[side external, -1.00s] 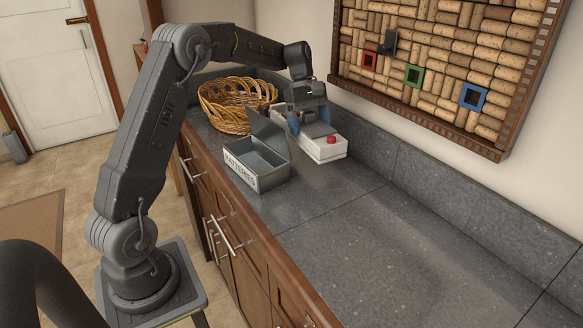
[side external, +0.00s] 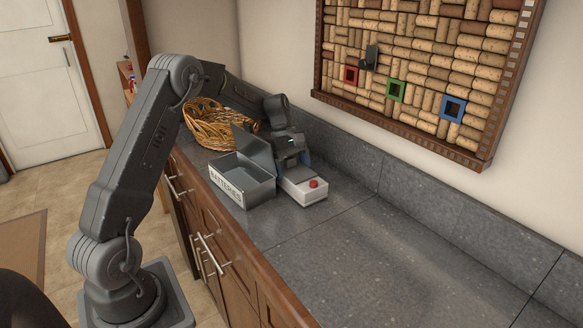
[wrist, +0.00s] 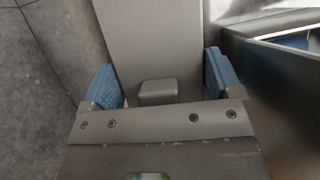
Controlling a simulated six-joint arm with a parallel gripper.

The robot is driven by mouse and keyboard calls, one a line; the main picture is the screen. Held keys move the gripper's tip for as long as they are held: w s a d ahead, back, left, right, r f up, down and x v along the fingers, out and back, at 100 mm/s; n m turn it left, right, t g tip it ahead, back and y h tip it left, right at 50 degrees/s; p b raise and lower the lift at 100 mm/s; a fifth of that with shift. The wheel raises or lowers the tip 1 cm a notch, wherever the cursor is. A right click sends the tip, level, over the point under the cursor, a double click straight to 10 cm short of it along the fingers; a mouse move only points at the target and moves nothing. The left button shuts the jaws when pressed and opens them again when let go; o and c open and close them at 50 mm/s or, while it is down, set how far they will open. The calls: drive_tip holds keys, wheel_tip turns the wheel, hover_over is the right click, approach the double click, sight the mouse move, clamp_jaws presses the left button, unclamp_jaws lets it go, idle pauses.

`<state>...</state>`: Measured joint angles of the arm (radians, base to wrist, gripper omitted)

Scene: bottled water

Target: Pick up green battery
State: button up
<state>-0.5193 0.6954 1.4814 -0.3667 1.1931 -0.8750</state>
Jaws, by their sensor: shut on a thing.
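No green battery can be made out in either view. My gripper (side external: 291,165) is at the back part of a white box with a red button (side external: 308,194) on the counter. In the wrist view, the blue-padded fingers of my gripper (wrist: 163,84) stand on either side of the pale box (wrist: 152,45), with a small grey block on it between them. The gripper is shut on this box. An open grey metal bin labelled BATTERIES (side external: 227,188) stands just left of it; its wall (wrist: 270,100) shows at right in the wrist view. Its contents are mostly hidden.
A wicker basket (side external: 205,128) stands behind the bin. The wall with a cork board (side external: 420,70) rises behind the counter (side external: 370,250). The counter toward the front right is clear. Something blue (wrist: 298,40) shows inside the bin.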

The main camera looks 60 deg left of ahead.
drive_tip(key=o, duration=1)
drive_tip(key=shift+f, duration=0.1)
drive_tip(key=v, duration=1.1)
drive_tip(key=s+d+r+m+y, duration=0.2)
drive_tip(key=s+d+r+m, duration=0.1)
drive_tip(key=d+r, duration=0.35)
drive_tip(key=s+d+r+m+t+y, duration=0.1)
drive_tip(key=s+d+r+m+t, duration=0.15)
drive_tip(key=s+d+m, duration=0.45)
drive_tip(key=s+d+f+m+t, duration=0.1)
drive_tip(key=s+d+m, duration=0.1)
drive_tip(key=s, duration=0.3)
drive_tip(key=s+d+f+m+t+y, duration=0.1)
drive_tip(key=s+d+m, duration=0.2)
drive_tip(key=s+d, duration=0.2)
drive_tip(key=s+d+f+m+t, duration=0.1)
drive_tip(key=s+d+f+m, duration=0.1)
drive_tip(key=s, duration=0.4)
drive_tip(key=shift+s+d+m+y, duration=0.15)
drive_tip(key=shift+s+d+m, duration=0.1)
drive_tip(key=shift+d, duration=0.15)
drive_tip(key=shift+s+d+m+y, duration=0.15)
drive_tip(key=shift+d+m, duration=0.1)
drive_tip(key=shift+d, duration=0.2)
